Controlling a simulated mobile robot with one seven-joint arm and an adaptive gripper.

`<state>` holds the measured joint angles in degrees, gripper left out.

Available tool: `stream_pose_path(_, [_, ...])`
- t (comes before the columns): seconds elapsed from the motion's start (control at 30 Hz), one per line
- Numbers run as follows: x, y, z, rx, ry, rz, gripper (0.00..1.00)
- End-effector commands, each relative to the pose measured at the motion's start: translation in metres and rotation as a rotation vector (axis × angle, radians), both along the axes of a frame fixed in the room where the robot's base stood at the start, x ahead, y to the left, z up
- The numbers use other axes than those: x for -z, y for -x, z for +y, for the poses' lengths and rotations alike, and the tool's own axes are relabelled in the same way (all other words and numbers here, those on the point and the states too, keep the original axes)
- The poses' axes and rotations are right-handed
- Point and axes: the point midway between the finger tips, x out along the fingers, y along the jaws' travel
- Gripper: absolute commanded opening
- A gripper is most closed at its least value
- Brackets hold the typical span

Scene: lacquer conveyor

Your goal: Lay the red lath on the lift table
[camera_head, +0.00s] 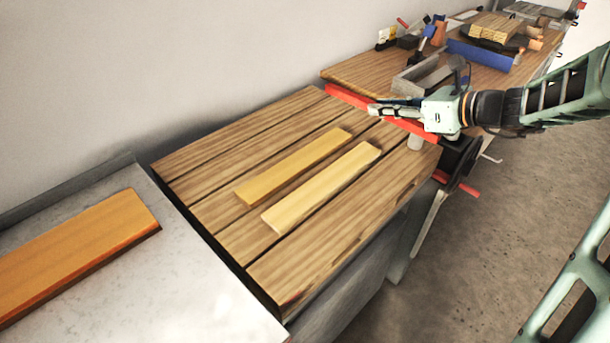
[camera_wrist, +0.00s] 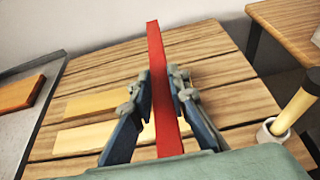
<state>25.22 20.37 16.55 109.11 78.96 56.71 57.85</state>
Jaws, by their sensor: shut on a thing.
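The red lath (camera_head: 345,96) is a long, thin bar held crosswise in my gripper (camera_head: 375,110). In the wrist view the red lath (camera_wrist: 156,60) runs away from me between the two dark fingers of my gripper (camera_wrist: 165,85), which are shut on it. In the head view it appears along the far right end of the plank-topped table (camera_head: 225,235), which looks like the lift table. The wrist view shows the planks (camera_wrist: 110,65) behind the lath; whether it touches them I cannot tell. My gripper hides part of the lath in the head view.
An ochre lath (camera_head: 293,167) and a pale lath (camera_head: 320,187) lie side by side on the planks. An orange-brown board (camera_head: 75,255) lies on the grey surface (camera_head: 190,300) at left. A cluttered workbench (camera_head: 350,73) stands beyond. Bare planks surround the two laths.

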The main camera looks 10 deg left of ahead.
Motion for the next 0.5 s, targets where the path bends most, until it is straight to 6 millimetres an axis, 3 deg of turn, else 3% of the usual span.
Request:
stream_pose_path(0.17, [0.002,0.004,0.015,-0.004,-0.001,-0.002,0.0])
stream_pose_path(0.5, [0.039,0.048,0.082,-0.005,-0.001,0.0,0.0])
